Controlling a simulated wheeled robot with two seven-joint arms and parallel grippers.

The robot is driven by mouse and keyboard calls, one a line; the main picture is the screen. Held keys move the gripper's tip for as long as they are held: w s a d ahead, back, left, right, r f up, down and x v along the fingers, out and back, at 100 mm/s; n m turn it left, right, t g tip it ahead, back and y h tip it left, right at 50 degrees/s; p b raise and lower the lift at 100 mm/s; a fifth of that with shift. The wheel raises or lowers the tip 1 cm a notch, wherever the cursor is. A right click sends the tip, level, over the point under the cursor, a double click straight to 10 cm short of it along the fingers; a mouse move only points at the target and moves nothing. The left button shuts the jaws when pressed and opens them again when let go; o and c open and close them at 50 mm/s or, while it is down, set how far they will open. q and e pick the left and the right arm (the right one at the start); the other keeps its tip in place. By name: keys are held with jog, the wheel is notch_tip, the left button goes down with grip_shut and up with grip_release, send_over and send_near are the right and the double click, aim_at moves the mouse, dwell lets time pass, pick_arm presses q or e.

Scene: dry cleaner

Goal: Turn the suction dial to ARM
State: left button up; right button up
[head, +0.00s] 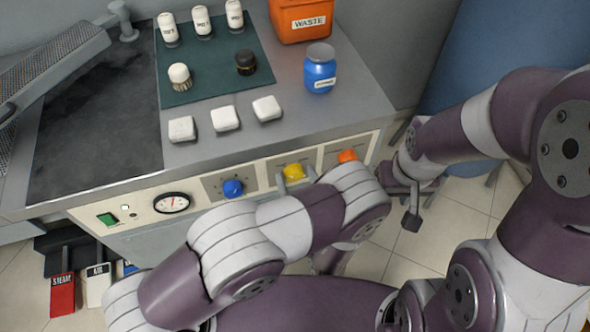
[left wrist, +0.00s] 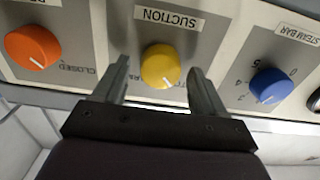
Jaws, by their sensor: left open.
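The yellow suction dial (left wrist: 160,66) sits on the cream front panel under an upside-down SUCTION label (left wrist: 169,18) in the left wrist view. Its white mark points down, slightly right, in that view. Most position words around it are hidden or too small to read. In the head view the dial (head: 293,172) shows just beyond my left arm. My left gripper (left wrist: 158,72) is open, one finger on each side of the dial, with gaps visible. It also shows in the head view (head: 296,178). My right gripper (head: 404,190) is off the counter's right end.
The orange dial (left wrist: 32,47) and blue dial (left wrist: 271,85) flank the yellow one. A gauge (head: 172,202) and green switch (head: 108,219) are further left. Bottles, brushes, white blocks and an orange waste bin (head: 304,18) stand on the counter. Pedals (head: 63,294) are below.

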pick_arm(q)
jog(key=shift+s, duration=0.1)
jog(key=c, duration=1)
jog(key=m, duration=0.4)
jog(key=shift+d+m+p, duration=0.1)
jog(key=shift+m+p, duration=0.2)
jog(key=shift+p, duration=0.1)
jog(key=m, duration=0.4)
jog(key=shift+m+p, duration=0.3)
jog(key=m, duration=0.4)
jog(key=shift+d+f+m, duration=0.1)
jog(key=shift+m, duration=0.2)
jog(key=shift+f+m+p, duration=0.1)
jog(key=shift+m+p, duration=0.2)
jog(key=shift+m, duration=1.8)
